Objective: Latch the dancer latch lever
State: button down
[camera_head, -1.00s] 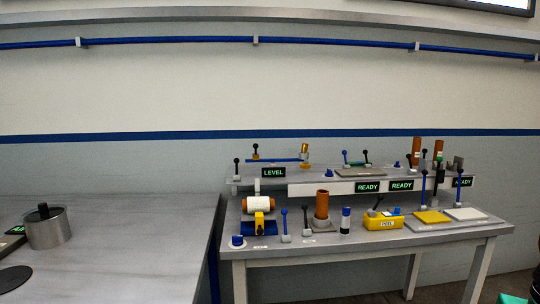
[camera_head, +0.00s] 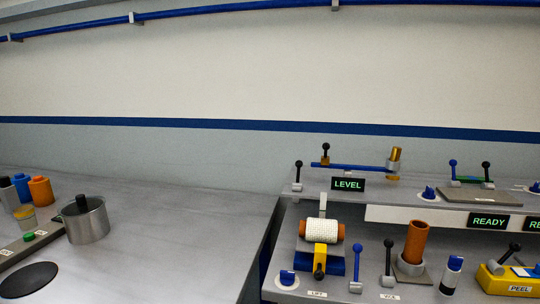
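Several small levers stand on the bench, and I cannot tell for sure which one is the dancer latch lever. On the upper shelf, a long blue bar (camera_head: 350,166) lies across, with a brass-coloured cylinder (camera_head: 395,155) at its right end. A black-knobbed lever (camera_head: 325,155) stands upright near the bar's left end. Another black-knobbed lever (camera_head: 298,174) stands at the shelf's left end. Below, a blue lever (camera_head: 357,266) and a dark-knobbed lever (camera_head: 388,262) stand upright side by side. My gripper is not in view.
A white roll (camera_head: 322,230) sits in a blue and yellow holder at the lower left of the bench. An orange tube (camera_head: 416,242) and a yellow box (camera_head: 508,281) stand to its right. A separate grey table (camera_head: 190,225) on the left carries a metal pot (camera_head: 86,222).

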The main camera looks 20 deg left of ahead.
aim_at(299, 164)
jog(key=u, duration=0.3)
jog(key=i, duration=0.5)
jog(key=u, duration=0.45)
